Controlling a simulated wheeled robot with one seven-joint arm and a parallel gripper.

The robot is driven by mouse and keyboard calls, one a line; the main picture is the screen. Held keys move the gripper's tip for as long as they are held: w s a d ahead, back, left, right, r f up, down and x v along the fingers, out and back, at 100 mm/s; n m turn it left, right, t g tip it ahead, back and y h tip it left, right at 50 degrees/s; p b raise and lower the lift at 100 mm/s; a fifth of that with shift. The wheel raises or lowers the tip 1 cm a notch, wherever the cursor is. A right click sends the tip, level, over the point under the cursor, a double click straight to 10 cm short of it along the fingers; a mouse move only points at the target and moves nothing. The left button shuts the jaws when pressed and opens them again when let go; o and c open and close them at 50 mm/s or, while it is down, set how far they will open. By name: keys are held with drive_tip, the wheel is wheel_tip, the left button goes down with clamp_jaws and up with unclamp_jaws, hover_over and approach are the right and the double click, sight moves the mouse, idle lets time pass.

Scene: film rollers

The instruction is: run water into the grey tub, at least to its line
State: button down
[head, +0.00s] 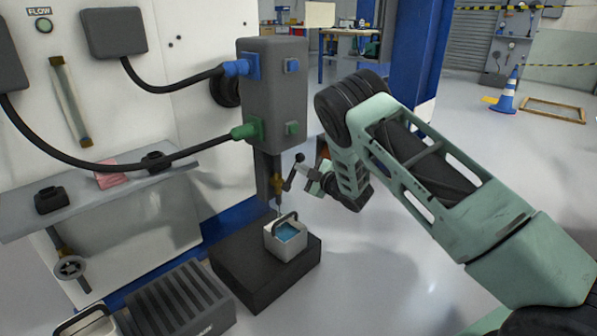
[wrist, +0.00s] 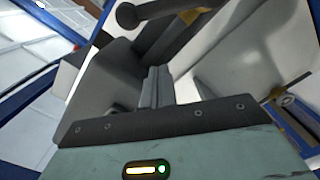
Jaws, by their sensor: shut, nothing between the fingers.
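A thin pale streak hangs under the tap, too small to tell clearly as a stream. The tap's dark lever (head: 292,170) with a ball end slants up beside my gripper (head: 308,179). In the wrist view my gripper (wrist: 157,84) is shut and empty, and the lever's ball (wrist: 127,15) shows beyond the fingers; contact cannot be told.
A dark ribbed box (head: 175,305) and another pale container (head: 88,323) are at the lower left. A handwheel (head: 70,267) sits under the wall shelf (head: 100,190). Hoses run to the grey column (head: 275,95) above the tap. A green FLOW lamp (head: 43,25) is on the wall.

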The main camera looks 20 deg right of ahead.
sight(293, 172)
drive_tip(key=w+d+f+b, duration=0.1)
drive_tip(key=w+f+b, duration=0.1)
drive_tip(key=w, duration=0.4)
drive_tip(key=shift+f+b, duration=0.25)
drive_tip(key=shift+b, duration=0.1)
drive_tip(key=shift+d, duration=0.2)
drive_tip(key=shift+d+m, duration=0.1)
drive_tip(key=shift+m, duration=0.3)
